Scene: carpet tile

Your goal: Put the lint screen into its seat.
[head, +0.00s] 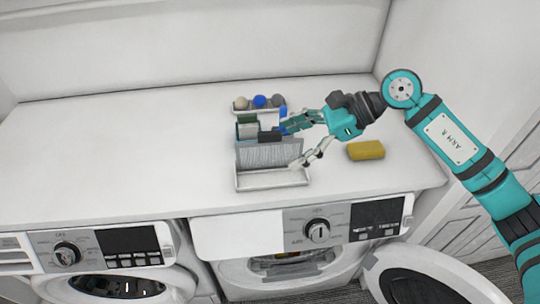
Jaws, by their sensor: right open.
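The lint screen (266,155) is a grey, finely lined panel with a dark grip on its top edge. It stands upright in a white tray (272,182) on the white counter. My right gripper (291,146) reaches in from the right, with its fingers spread and empty near the screen's right end. One finger is behind the dark grip and one is at the screen's front right; I cannot tell whether either touches. In the open right machine below, a grey slotted part (299,269) shows in the opening; I cannot tell whether it is the seat. My left gripper is out of view.
Green and white items (247,126) and a blue item (284,114) stand behind the screen. A rack of balls (260,102) is at the back. A yellow sponge (366,150) lies right of my gripper. The machine door (420,282) hangs open. The counter's left is clear.

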